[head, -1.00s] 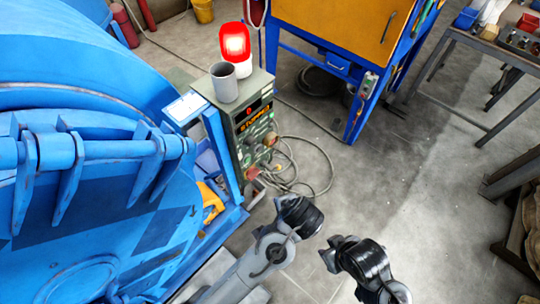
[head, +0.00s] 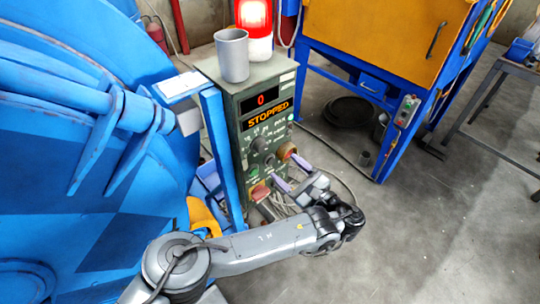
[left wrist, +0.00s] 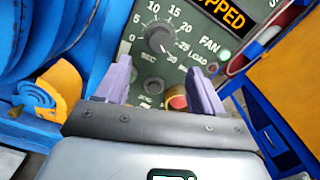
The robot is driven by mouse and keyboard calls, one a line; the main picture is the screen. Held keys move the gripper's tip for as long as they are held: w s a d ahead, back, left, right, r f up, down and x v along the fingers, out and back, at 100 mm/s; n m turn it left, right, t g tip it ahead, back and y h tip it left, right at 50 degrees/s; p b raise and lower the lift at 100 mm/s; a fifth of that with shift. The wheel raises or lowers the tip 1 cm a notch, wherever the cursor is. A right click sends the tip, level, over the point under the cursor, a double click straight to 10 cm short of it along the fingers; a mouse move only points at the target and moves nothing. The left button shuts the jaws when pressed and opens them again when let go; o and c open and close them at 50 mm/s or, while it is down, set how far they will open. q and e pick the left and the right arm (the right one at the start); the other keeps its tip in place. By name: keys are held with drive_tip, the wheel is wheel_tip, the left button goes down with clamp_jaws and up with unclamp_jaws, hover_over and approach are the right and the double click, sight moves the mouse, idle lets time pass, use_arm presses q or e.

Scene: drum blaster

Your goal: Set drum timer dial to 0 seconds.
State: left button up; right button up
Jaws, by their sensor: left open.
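The drum timer dial (left wrist: 160,38) is a dark round knob on the green control panel, with a printed scale from 0 to 30 and SEC below it. Its pointer seems to face the lower right, near the 30. In the head view the dial (head: 260,144) is small. The panel's display (head: 268,110) reads 0 and STOPPED. My left gripper (head: 287,173) is open in front of the panel. In the left wrist view its purple fingers (left wrist: 158,72) stand apart below the dial, with nothing between them. My right gripper is not in view.
A grey cup (head: 232,55) and a lit red beacon (head: 254,20) stand on the control box (head: 222,80). The blue drum machine (head: 60,140) is at the left. An orange and blue cabinet (head: 385,35) stands behind.

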sight(264, 149)
use_arm(q)
drive_tip(key=b+x, duration=0.3)
drive_tip(key=x, duration=0.5)
drive_tip(key=shift+w+a+f, duration=0.1)
drive_tip(key=shift+w+a, duration=0.1)
drive_tip(key=shift+a, duration=0.05)
drive_tip(key=shift+x, duration=0.75)
drive_tip(key=c, duration=1)
drive_tip(key=shift+c, duration=0.2)
